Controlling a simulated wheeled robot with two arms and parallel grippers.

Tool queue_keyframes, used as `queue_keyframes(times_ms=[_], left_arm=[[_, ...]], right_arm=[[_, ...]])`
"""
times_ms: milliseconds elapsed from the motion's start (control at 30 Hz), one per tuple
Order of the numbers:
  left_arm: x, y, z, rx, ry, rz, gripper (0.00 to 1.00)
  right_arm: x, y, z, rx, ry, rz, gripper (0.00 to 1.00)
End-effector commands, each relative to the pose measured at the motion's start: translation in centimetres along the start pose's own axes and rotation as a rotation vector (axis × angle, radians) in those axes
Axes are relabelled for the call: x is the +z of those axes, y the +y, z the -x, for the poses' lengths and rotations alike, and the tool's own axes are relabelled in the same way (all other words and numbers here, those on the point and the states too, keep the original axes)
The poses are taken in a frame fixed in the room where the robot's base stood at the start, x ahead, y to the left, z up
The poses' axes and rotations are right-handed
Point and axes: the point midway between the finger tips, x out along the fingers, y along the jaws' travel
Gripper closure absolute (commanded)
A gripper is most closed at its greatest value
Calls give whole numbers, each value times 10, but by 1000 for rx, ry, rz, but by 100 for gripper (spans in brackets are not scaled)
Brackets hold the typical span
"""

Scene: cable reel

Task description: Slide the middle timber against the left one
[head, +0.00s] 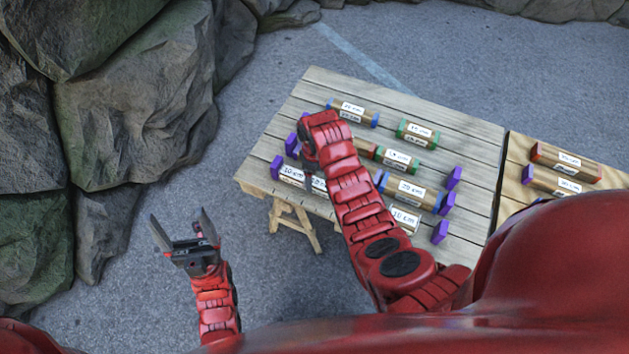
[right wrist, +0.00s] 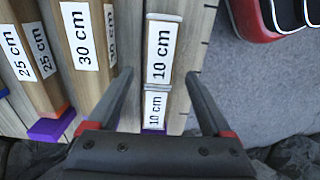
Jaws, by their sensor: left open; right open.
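In the head view the nearest row holds a left 10 cm timber (head: 291,174) beside a purple end block (head: 277,168). The middle timber (head: 318,184), partly hidden by my right arm, lies just right of it. A third 10 cm timber (head: 405,219) lies further right. In the right wrist view my open right gripper (right wrist: 158,76) has its fingers on either side of the middle timber (right wrist: 163,50). The left timber (right wrist: 155,108) lies below it in line, a thin pale seam between them; contact is unclear. My left gripper (head: 180,222) is open and empty, off the table.
The plank table (head: 330,90) carries several other labelled timbers, including a 30 cm one (right wrist: 83,35) and a 25 cm one (right wrist: 40,50) beside my right gripper. A second table (head: 515,160) stands right. Rocks (head: 130,100) rise at left.

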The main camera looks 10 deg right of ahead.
Motion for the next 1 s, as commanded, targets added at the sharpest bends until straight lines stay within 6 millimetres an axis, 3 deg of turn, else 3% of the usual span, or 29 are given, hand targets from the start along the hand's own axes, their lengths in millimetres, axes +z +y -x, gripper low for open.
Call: queue_keyframes(times_ms=[200, 233, 300, 500, 700, 1000], left_arm=[[2, 1, 12, 0, 0, 0, 16], [-1, 0, -4, 0, -1, 0, 16], [-3, -1, -18, 0, 1, 0, 16], [-8, -2, -48, 0, 0, 0, 16], [-10, -3, -58, 0, 0, 0, 16], [-10, -3, -57, 0, 0, 0, 16]], right_arm=[[-1, 2, 47, 8, 7, 0, 16], [-1, 1, 64, 6, 4, 1, 16], [-1, 0, 83, 4, 2, 2, 16], [-1, 0, 118, 2, 0, 2, 16], [-1, 0, 132, 2, 1, 2, 16], [-1, 0, 132, 1, 2, 1, 16]])
